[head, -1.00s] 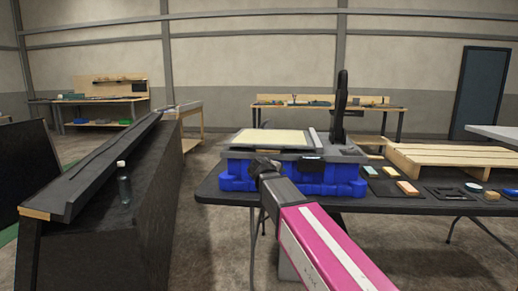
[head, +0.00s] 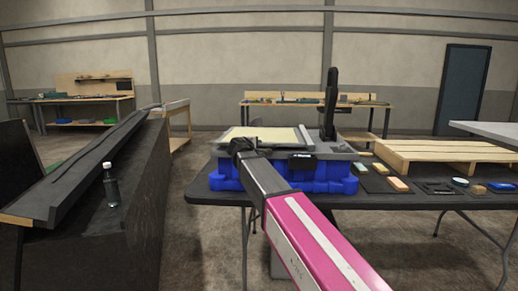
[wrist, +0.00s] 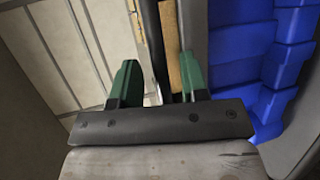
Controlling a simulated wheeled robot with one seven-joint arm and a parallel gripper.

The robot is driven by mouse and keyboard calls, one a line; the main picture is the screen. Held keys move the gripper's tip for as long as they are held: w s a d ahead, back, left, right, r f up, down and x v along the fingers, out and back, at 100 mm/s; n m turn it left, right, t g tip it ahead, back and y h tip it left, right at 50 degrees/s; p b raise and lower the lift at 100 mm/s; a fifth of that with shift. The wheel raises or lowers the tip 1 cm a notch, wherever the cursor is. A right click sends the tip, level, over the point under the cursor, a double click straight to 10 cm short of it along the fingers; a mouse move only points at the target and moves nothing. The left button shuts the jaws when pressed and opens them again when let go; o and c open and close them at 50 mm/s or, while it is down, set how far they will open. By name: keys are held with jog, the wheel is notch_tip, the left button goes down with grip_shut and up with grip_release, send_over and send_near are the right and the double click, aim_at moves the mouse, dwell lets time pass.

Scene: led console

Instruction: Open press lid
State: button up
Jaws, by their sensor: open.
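The press (head: 290,172) has a bright blue base under a grey body and stands on the dark table. A pale tan panel with a dark rim (head: 275,136) lies flat on its top; I cannot tell whether this is the lid. A tall black upright part (head: 330,103) stands at its right rear. My gripper (head: 243,146) is at the front left of the press, level with its top edge. In the wrist view, my green fingers (wrist: 159,82) are apart, with a black strip and a tan strip (wrist: 172,45) showing between them. Contact cannot be told.
The table (head: 400,200) holds small blocks (head: 398,184) and a wooden pallet (head: 440,152) right of the press. A long dark sloped bench (head: 125,190) with a bottle (head: 111,185) stands at the left. Floor shows between bench and table.

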jog(key=shift+x, duration=0.95)
grip_shut()
jog(key=shift+r, duration=0.1)
